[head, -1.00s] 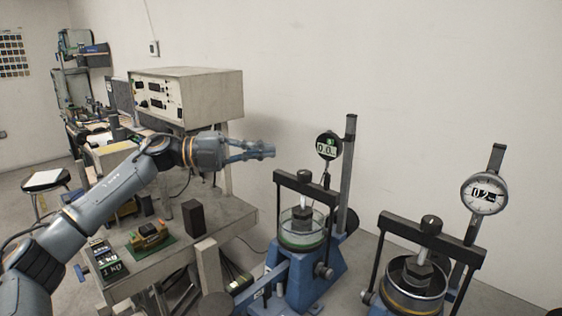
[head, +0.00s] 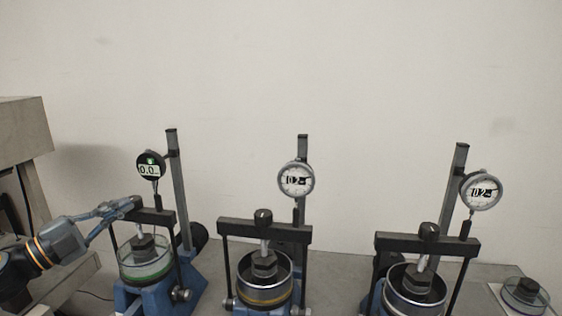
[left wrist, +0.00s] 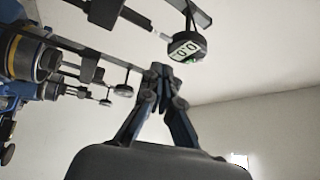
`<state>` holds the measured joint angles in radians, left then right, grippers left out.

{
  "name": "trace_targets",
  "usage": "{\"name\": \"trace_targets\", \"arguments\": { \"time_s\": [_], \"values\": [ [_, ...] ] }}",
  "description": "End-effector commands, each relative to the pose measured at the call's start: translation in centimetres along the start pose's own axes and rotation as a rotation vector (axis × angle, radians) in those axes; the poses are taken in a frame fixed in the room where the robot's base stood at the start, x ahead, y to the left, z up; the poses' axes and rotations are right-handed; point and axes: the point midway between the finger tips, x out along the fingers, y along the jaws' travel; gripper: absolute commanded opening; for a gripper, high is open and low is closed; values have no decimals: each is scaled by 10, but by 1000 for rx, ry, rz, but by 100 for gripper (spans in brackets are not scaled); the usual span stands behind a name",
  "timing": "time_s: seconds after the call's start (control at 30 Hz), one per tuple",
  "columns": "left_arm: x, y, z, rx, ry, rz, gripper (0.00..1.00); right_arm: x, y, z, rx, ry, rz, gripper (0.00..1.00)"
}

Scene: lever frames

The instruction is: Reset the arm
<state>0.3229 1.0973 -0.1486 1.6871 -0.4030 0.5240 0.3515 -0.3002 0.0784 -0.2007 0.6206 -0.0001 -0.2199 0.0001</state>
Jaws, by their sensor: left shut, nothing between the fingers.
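My left gripper (head: 130,203) comes in from the left in the head view. Its fingers are shut together and empty. The tips appear beside the left end of the black crossbar (head: 154,216) on the leftmost blue test device (head: 150,300); I cannot tell whether they touch it. In the left wrist view the fingertips (left wrist: 160,72) meet, with nothing between them. The digital gauge (head: 151,165) of that device reads about 0.0; it also shows in the left wrist view (left wrist: 186,47). My right gripper is not in view.
Two similar devices with round gauges, a middle one (head: 296,179) and a right one (head: 480,190), stand along the wall. A small glass dish with a dark block (head: 526,290) sits at the far right. A beige cabinet (head: 22,130) is at the left edge. The wall above is bare.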

Motion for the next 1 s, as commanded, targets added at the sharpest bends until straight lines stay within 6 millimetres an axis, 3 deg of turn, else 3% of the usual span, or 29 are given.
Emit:
{"name": "trace_targets", "arguments": {
  "time_s": [0.03, 0.13, 0.27, 0.37, 0.4, 0.53, 0.7, 1.0],
  "values": [
    [7, 32, 0, -90, -66, -48, 0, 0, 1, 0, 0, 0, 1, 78],
    [7, 82, 5, -247, -241, -118, 0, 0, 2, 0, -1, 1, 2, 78],
    [-14, 156, 6, -460, -507, -147, 0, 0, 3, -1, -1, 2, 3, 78],
    [-45, 218, -5, -626, -730, -119, 0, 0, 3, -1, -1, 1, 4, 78],
    [-60, 244, -14, -693, -820, -94, 0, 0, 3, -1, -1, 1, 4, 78],
    [-111, 314, -53, -885, -1090, 21, 0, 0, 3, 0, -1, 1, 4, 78],
    [-163, 366, -108, -1048, -1320, 176, 0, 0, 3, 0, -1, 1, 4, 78],
    [-219, 405, -188, -1221, -1543, 402, 0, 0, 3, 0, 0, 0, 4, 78]
  ]
}}
